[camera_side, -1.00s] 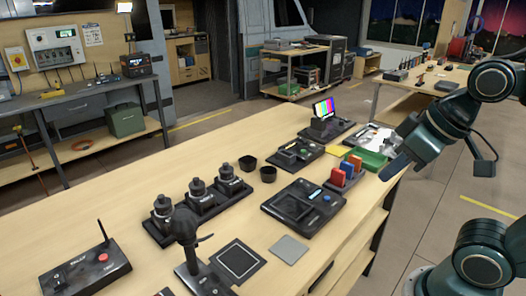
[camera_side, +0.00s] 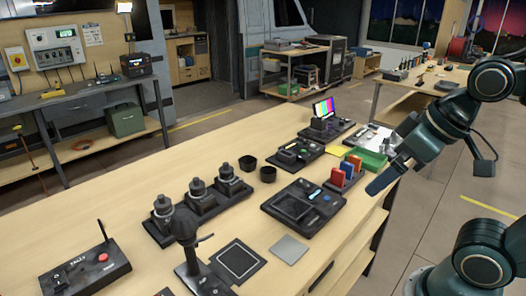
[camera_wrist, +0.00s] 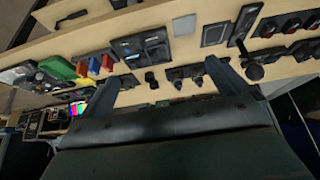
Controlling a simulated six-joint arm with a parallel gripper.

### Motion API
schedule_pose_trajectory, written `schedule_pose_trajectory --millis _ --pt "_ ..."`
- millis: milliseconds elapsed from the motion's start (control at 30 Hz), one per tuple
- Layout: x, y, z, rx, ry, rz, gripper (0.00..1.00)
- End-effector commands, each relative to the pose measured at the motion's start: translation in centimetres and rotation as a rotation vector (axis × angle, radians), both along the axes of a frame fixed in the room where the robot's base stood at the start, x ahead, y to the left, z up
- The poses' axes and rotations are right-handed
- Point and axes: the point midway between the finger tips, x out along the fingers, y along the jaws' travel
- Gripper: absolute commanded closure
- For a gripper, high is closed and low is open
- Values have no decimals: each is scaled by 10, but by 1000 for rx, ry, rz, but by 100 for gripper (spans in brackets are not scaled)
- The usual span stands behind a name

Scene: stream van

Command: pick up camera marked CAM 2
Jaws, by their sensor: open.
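Three dark cameras stand upright in a row on a black tray (camera_side: 158,236) on the wooden bench: front-left camera (camera_side: 163,206), middle camera (camera_side: 198,188) and far-right camera (camera_side: 227,174). Their lettering is too small to read, so I cannot tell which is CAM 2. My gripper (camera_side: 376,187) is above the bench's right edge, well apart from the cameras. In the wrist view, my gripper (camera_wrist: 163,72) has its two fingers spread and empty, with small dark items on the bench beyond them.
A dark stand with a side handle (camera_side: 184,240) rises close in front of the cameras. The bench's left half has clear room.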

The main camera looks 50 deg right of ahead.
Motion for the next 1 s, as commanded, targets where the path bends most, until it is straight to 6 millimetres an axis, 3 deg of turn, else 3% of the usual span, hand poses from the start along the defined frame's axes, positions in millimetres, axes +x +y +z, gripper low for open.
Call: schedule_pose_trajectory --millis 267,467,667,1000 --pt "1 0 1 -1 1 3 0" --pt "15 4 10 -5 9 41 0" --pt "49 14 27 -14 27 130 0" --pt "127 34 51 -32 58 332 0"
